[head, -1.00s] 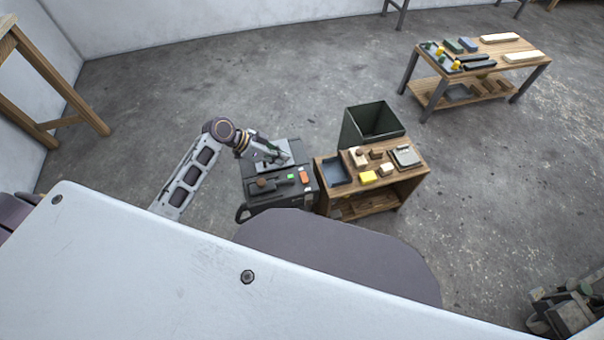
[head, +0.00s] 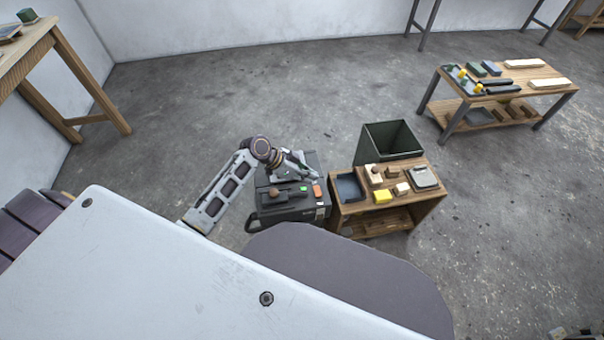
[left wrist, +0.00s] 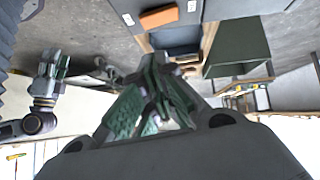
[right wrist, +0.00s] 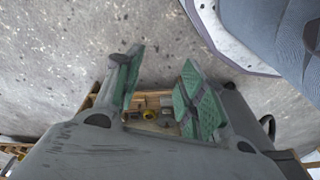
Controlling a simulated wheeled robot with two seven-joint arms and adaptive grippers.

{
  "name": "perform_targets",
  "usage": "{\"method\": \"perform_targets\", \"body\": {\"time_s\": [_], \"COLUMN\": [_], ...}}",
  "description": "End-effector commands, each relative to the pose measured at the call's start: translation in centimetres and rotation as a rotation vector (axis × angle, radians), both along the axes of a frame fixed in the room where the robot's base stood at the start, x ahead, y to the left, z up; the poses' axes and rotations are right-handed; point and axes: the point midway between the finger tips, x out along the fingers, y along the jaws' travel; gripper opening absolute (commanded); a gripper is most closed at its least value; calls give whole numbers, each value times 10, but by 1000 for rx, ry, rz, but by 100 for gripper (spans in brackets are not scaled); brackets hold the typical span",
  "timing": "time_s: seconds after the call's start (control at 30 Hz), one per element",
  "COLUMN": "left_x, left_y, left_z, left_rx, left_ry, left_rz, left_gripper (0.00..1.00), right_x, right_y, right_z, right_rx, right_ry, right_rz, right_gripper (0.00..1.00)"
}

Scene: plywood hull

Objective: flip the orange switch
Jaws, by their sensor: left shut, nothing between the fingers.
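The orange switch (head: 317,191) is a small orange block on the right side of the top of a dark grey cabinet (head: 285,214). It also shows at the top of the left wrist view (left wrist: 159,17). My left gripper (head: 310,172) is above the cabinet top, just behind the switch in the head view. Its green fingers (left wrist: 156,77) are shut and empty, apart from the switch in the left wrist view. Which way the switch is set, I cannot tell. My right gripper (right wrist: 158,82) is open and empty, away from the cabinet.
A green button (head: 303,188) and a dark knob (head: 274,193) sit left of the switch. A wooden bench (head: 437,190) with a tray, blocks and a yellow piece stands close to the cabinet's right. A dark green bin (head: 388,142) is behind it. The floor behind the cabinet is open.

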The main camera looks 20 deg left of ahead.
Motion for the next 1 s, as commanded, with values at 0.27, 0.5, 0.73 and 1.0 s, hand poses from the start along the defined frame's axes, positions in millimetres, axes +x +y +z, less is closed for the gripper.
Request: {"method": "perform_targets", "body": {"time_s": [0.27, 0.5, 0.73, 1.0], "left_x": [10, 8, 7, 6], "left_y": [-21, -25, -26, -26], "left_z": [-23, -50, -63, -64], "left_rx": [-2, -1, 0, 0], "left_ry": [0, 2, 0, -1], "left_rz": [0, 1, 1, 1], "left_gripper": [0, 0, 0, 0], "right_x": [0, 2, 4, 4], "right_y": [4, 7, 8, 8], "right_z": [22, 34, 40, 41], "right_rx": [8, 15, 20, 20], "right_ry": [9, -2, -13, -14], "right_rz": [5, 7, 7, 8], "right_gripper": [40, 40, 40, 40]}}
